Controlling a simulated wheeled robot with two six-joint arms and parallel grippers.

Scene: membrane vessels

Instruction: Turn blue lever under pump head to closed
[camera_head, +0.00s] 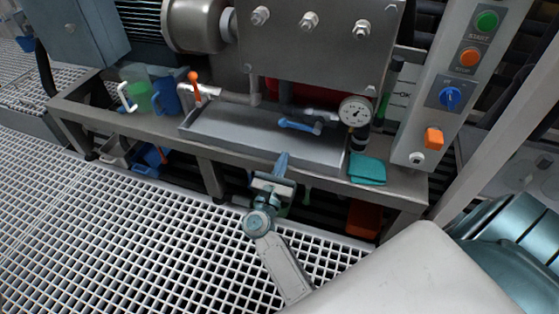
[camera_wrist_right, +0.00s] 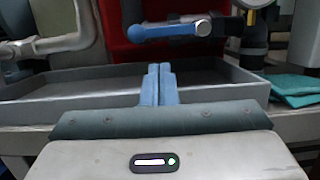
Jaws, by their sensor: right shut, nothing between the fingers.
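The blue lever (camera_head: 297,125) is under the steel pump head (camera_head: 318,45), above the drip tray. It lies nearly level across the pipe, with its handle pointing left. In the right wrist view the lever (camera_wrist_right: 168,30) is ahead of and above my fingertips, apart from them. My right gripper (camera_head: 282,158) is at the front edge of the tray, its blue fingers pressed together and empty. It also shows in the wrist view (camera_wrist_right: 158,68). My left gripper is in neither view.
The grey tray (camera_head: 225,135) sits on the bench, with a pressure gauge (camera_head: 355,111) and folded teal cloth (camera_head: 367,170) at right. An orange-handled lever (camera_head: 195,80), green jug (camera_head: 137,90) and blue jug (camera_head: 166,96) are at left. A control panel (camera_head: 450,85) stands right.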

